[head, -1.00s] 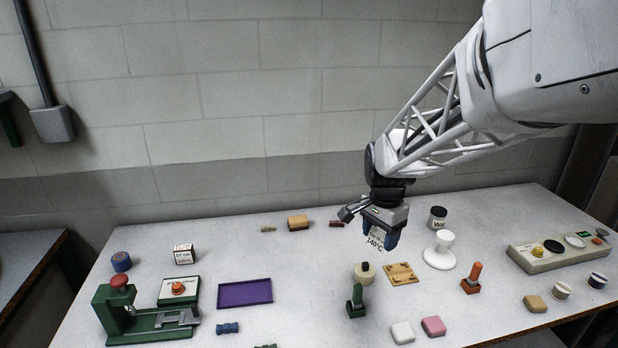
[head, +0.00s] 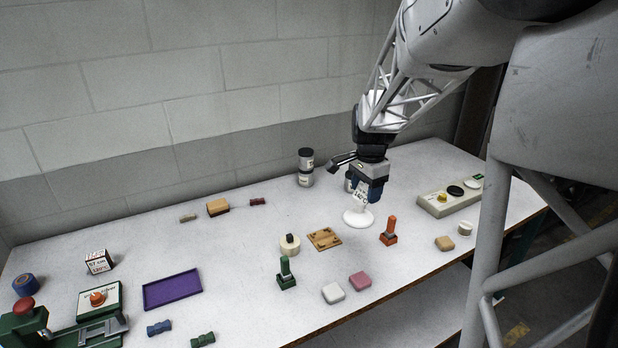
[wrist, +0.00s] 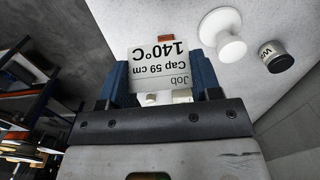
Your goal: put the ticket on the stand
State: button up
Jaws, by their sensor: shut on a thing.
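The ticket (head: 361,196) is a small pale card reading "Job, Cap 59 cm, 140°C". My gripper (head: 367,190) is shut on it with its blue fingers and holds it above the table. In the wrist view the ticket (wrist: 158,65) shows between the fingers, its print upside down. The white stand (head: 357,218) has a round foot; the ticket and gripper hide its upper part in the head view. In the wrist view the stand (wrist: 221,32) shows whole, right of the ticket and apart from it in the picture. I cannot tell the height between them.
An orange-handled stamp (head: 390,232) stands right of the stand. A wooden plate (head: 324,239) lies to its left. Stacked jars (head: 306,166) stand behind, and a dark-lidded jar (wrist: 275,55) is near the stand. A control panel (head: 446,200) lies to the right.

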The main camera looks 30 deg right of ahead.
jog(key=shift+s+d+f, duration=0.2)
jog(key=shift+d+f, duration=0.25)
jog(key=shift+d, duration=0.3)
jog(key=shift+f, duration=2.1)
send_near(360, 207)
jog(key=shift+w+d+r, duration=0.4)
jog(key=shift+w+d, duration=0.1)
jog(key=shift+w, duration=0.15)
jog(key=shift+f, duration=0.1)
jog(key=shift+f, duration=1.65)
jog(key=shift+f, duration=0.15)
